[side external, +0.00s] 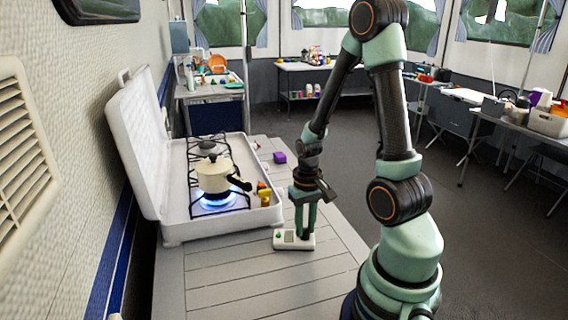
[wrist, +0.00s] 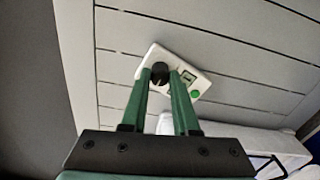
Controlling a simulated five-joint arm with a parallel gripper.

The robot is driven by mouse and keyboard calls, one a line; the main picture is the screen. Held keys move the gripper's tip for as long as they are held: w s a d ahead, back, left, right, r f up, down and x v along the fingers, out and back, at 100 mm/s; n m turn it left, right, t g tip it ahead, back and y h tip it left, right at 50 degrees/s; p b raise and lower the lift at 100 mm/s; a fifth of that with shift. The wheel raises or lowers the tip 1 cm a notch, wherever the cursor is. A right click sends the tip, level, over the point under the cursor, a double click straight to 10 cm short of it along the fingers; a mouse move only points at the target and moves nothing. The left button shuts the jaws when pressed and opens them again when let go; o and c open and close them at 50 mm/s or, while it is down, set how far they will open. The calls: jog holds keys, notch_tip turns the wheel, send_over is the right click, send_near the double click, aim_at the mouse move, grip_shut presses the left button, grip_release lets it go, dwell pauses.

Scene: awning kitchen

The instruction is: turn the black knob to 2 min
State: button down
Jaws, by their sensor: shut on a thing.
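The white timer box (side external: 294,245) lies on the slatted grey table in front of the stove. In the wrist view the timer (wrist: 204,83) shows a black knob (wrist: 160,70), a small display (wrist: 187,77) and a green button (wrist: 195,94). My gripper (side external: 303,232) points straight down over the timer. In the wrist view its two green fingers (wrist: 166,78) are shut on the black knob, one on each side of it. The knob's pointer and any minute marks are too small or hidden to read, and the display cannot be read.
A white camp stove (side external: 240,221) with its lid raised stands left of the timer. A purple block (side external: 279,157) lies behind. The table front (side external: 250,285) is clear.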

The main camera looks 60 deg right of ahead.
aim_at(305, 229)
jog(key=shift+m, duration=0.8)
jog(key=c, duration=0.7)
grip_release()
jog(key=shift+o, duration=0.2)
notch_tip(305, 229, up, 12)
jog(key=shift+a+r, duration=0.1)
